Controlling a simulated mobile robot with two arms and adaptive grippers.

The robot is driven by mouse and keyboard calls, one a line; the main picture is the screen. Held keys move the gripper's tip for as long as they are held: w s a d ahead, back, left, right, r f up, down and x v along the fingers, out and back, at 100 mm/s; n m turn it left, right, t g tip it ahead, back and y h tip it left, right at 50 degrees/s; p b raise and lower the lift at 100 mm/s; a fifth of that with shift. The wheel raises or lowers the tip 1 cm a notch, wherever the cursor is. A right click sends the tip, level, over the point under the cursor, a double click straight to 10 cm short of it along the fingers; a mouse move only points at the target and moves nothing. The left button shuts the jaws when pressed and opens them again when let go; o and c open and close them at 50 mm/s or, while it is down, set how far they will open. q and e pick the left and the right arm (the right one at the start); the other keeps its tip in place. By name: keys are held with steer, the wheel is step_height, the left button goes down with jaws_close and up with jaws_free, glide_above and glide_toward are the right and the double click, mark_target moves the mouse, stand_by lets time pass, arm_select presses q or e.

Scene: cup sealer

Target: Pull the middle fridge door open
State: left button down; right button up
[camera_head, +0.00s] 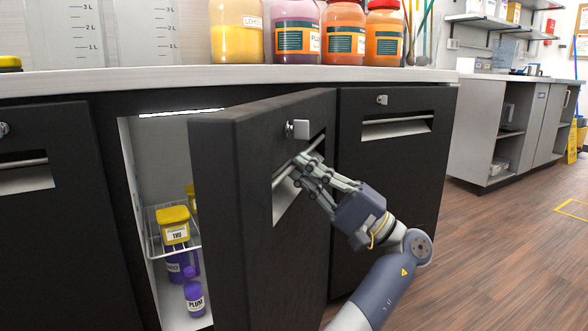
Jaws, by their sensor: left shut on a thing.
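The middle fridge door (228,190) is dark and stands swung open toward me, partly ajar. Its recessed handle bar (283,173) is near the upper right of its face, below a small lock (298,129). My left gripper (303,166) is shut on this handle, its fingers in the recess and hiding part of the bar. The lit fridge interior (148,170) shows to the left of the door. My right gripper is not in the view.
Inside stand a yellow-lidded tub (174,224) on a wire rack and a purple bottle (194,299). Closed doors flank the opening, left (50,220) and right (400,190). Several jars stand on the white counter (180,78). Wooden floor (500,260) is clear at right.

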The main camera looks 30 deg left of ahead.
arm_select(q)
steer(key=shift+w+d+g, duration=0.15)
steer(key=shift+d+g, duration=0.25)
steer(key=shift+d, duration=0.2)
steer(key=c, duration=2)
jaws_free()
steer(key=shift+o, duration=0.2)
steer(key=v, duration=0.7)
steer(key=shift+d, duration=0.25)
steer(key=shift+f, duration=0.1)
